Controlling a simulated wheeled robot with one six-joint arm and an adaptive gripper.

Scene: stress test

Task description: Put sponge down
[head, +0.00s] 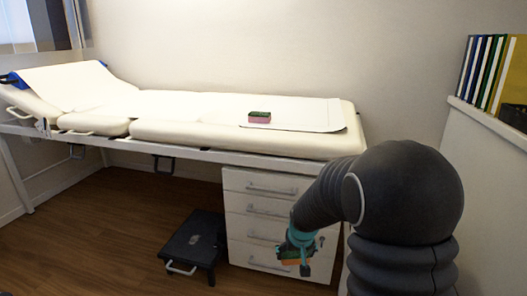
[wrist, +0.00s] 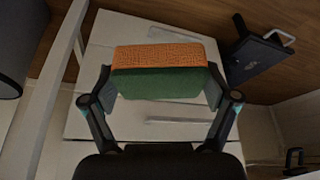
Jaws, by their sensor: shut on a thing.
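In the wrist view, an orange and green sponge (wrist: 160,68) sits between the two fingers of my gripper (wrist: 160,85), which is shut on it. In the head view, my gripper (head: 296,255) hangs low in front of the white drawer cabinet, with the orange edge of the sponge (head: 290,262) partly hidden by the fingers. A second sponge, pink with a dark green top (head: 259,117), lies on the paper sheet of the examination bed (head: 180,132), well apart from my gripper.
The white drawer cabinet (head: 250,207) stands under the bed's right end. A black step stool (head: 196,240) is on the wooden floor (head: 95,235) to its left. Folders (head: 492,70) stand on a white ledge at the right. Much of the bed top is clear.

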